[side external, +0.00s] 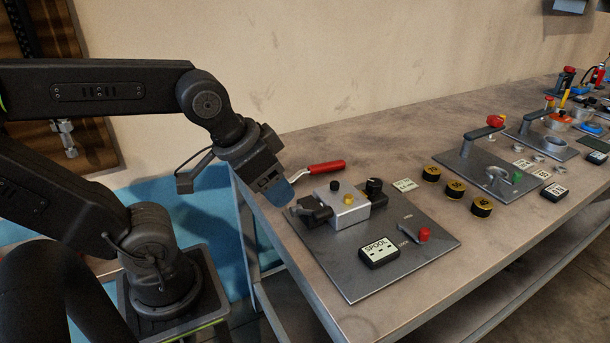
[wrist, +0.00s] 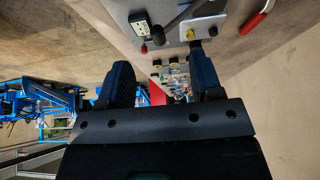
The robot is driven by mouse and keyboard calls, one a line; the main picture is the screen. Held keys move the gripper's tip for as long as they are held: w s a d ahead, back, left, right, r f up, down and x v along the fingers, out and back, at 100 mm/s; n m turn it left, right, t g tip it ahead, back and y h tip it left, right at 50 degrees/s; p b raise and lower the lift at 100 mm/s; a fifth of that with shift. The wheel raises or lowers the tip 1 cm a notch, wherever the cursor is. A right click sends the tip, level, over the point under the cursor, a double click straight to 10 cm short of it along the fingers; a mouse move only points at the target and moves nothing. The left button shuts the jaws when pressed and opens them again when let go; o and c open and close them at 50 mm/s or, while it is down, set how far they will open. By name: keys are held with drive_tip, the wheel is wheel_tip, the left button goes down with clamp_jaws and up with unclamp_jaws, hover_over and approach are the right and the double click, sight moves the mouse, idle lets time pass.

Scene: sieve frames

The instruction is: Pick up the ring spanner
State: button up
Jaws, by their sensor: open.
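My gripper (side external: 279,192) is open and empty, above the left end of the bench beside the grey valve block (side external: 345,207). In the wrist view its two dark blue fingers (wrist: 161,78) stand apart with nothing between them. A red-handled tool with a thin metal shaft (side external: 326,168) lies on the bench behind the block. It also shows in the wrist view at the top right, where its red handle (wrist: 252,23) is visible. I cannot tell for sure that this is the ring spanner; the end of its shaft is hidden in the side view.
The block stands on a dark plate (side external: 410,262) with black knobs, a red-knobbed lever (side external: 424,235) and a "SPOOL" label (side external: 379,252). Several yellow-and-black round parts (side external: 455,189) and another plate (side external: 490,180) stand farther right. Bare bench lies behind the tool.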

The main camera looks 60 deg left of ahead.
drive_tip(key=w+a+r+g, duration=0.25)
drive_tip(key=w+a, duration=0.25)
drive_tip(key=w, duration=0.4)
drive_tip(key=g, duration=0.3)
hover_over(313, 166)
drive_tip(key=f, duration=1.5)
drive_tip(key=shift+w+d+f, duration=0.25)
drive_tip(key=shift+w+f, duration=0.1)
drive_tip(key=shift+w, duration=0.05)
drive_tip(key=shift+s+a+f, duration=0.1)
drive_tip(key=shift+s+f, duration=0.05)
drive_tip(key=shift+f, duration=0.85)
drive_tip(key=shift+s+a+f, duration=0.1)
drive_tip(key=shift+s+f, duration=0.05)
drive_tip(key=shift+f, duration=0.8)
drive_tip(key=shift+s+f, duration=0.15)
drive_tip(key=shift+f, duration=0.85)
clamp_jaws()
drive_tip(key=shift+r, duration=0.1)
